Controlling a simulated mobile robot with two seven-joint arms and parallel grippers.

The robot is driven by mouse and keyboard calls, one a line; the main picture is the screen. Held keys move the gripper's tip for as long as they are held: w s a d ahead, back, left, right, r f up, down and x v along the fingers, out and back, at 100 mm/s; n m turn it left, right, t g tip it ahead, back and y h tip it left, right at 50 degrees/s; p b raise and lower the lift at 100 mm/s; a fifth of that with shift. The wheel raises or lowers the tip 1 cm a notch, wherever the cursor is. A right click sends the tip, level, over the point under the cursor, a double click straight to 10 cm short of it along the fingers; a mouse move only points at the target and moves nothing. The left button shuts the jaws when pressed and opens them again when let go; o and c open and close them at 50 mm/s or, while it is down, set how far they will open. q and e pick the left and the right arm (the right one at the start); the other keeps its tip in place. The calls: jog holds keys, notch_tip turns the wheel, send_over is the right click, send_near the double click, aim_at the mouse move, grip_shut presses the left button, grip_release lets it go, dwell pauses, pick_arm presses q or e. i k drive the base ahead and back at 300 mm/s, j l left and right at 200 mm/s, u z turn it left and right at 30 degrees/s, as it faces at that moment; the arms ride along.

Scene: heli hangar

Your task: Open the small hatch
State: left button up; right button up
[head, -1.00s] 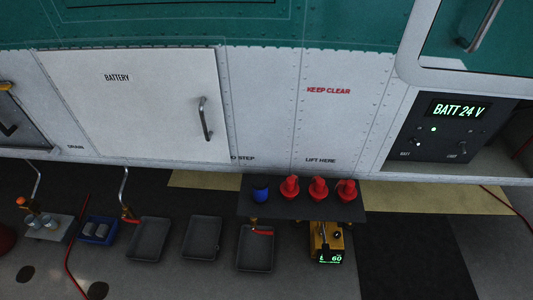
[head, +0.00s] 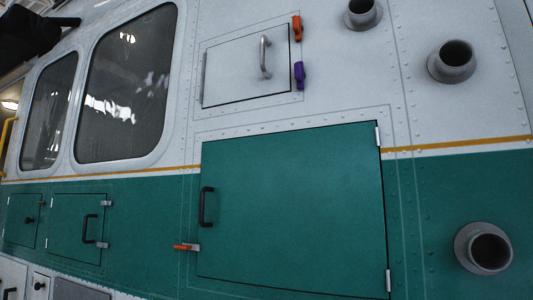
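A small white hatch (head: 235,70) is in the upper middle of the head view, flush and shut in the white panel. It has a grey metal handle (head: 265,57) near its right side. An orange latch (head: 297,28) and a purple latch (head: 299,75) sit at its right edge. Below is a larger green hatch (head: 300,205), also shut, with a black handle (head: 206,207) and an orange-tipped latch (head: 186,247) at its left. Smaller green hatches (head: 72,228) (head: 24,220) sit at lower left, both shut. Neither of my grippers is in view.
Round grey pipe stubs jut out at right: one at the top (head: 362,13), one upper right (head: 453,61), one lower right (head: 484,248). Two dark windows (head: 125,85) (head: 49,110) are at left. An unclear black shape (head: 28,32) is at upper left.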

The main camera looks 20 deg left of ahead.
aim_at(255, 66)
jog(key=k+l+u, duration=0.1)
jog(key=u, duration=0.3)
jog(key=k+u, duration=0.15)
jog(key=u, duration=0.25)
